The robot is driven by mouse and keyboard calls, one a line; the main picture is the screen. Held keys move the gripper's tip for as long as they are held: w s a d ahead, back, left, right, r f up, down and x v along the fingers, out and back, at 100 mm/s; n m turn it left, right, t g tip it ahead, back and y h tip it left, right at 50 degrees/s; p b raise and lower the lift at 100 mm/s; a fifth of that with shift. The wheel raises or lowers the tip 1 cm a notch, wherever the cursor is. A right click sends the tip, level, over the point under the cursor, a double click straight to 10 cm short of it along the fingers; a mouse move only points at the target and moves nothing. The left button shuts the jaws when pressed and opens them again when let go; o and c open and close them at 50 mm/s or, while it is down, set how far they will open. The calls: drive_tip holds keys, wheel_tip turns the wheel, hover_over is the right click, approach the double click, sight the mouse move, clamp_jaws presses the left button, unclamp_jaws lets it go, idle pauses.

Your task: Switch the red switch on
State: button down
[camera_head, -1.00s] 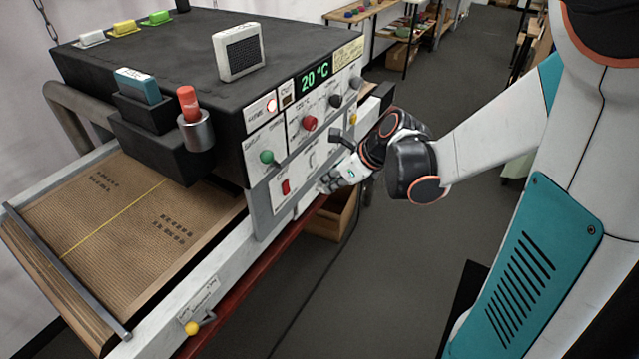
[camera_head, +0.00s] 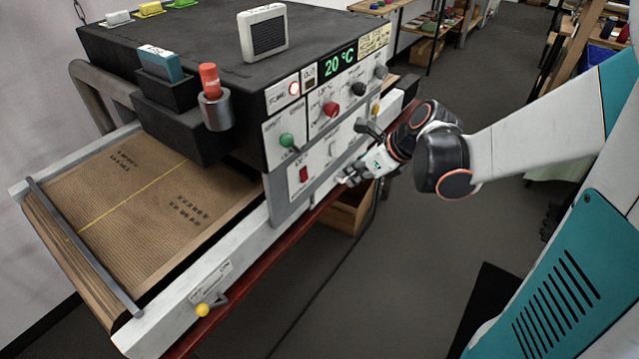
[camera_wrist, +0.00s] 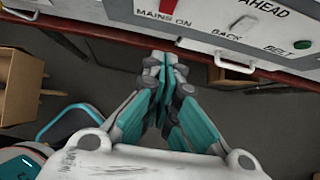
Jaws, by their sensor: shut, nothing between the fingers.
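The red switch (camera_head: 304,174) is a small red rocker low on the white front panel of the dryer machine, below the green knob. In the wrist view only a sliver of red (camera_wrist: 167,2) shows at the top edge, above the words MAINS ON. My gripper (camera_head: 345,180) is to the right of the red switch in the head view, close to the panel's lower part and apart from the switch. In the wrist view my gripper (camera_wrist: 165,58) has its fingertips together and empty, just below the panel's lower edge.
A green knob (camera_head: 287,140), a red knob (camera_head: 331,109) and a temperature display (camera_head: 338,62) are on the same panel. A white lever (camera_wrist: 234,64) shows right of my fingers. A dark red rail (camera_head: 270,256) runs along the machine. A cardboard box (camera_head: 349,208) stands below.

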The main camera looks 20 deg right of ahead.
sight(305, 175)
drive_tip(key=w+a+r+b+x, duration=0.1)
drive_tip(key=b+x, duration=0.3)
drive_tip(key=x, duration=0.8)
drive_tip(key=shift+w+a+b, duration=0.35)
drive_tip(key=shift+w+b, duration=0.05)
drive_tip(key=shift+w, duration=0.15)
drive_tip(key=shift+w+a+f, duration=0.15)
drive_tip(key=shift+w+a, duration=0.05)
drive_tip(key=shift+w, duration=0.1)
drive_tip(key=shift+r+p, duration=0.4)
drive_tip(key=shift+r, duration=0.5)
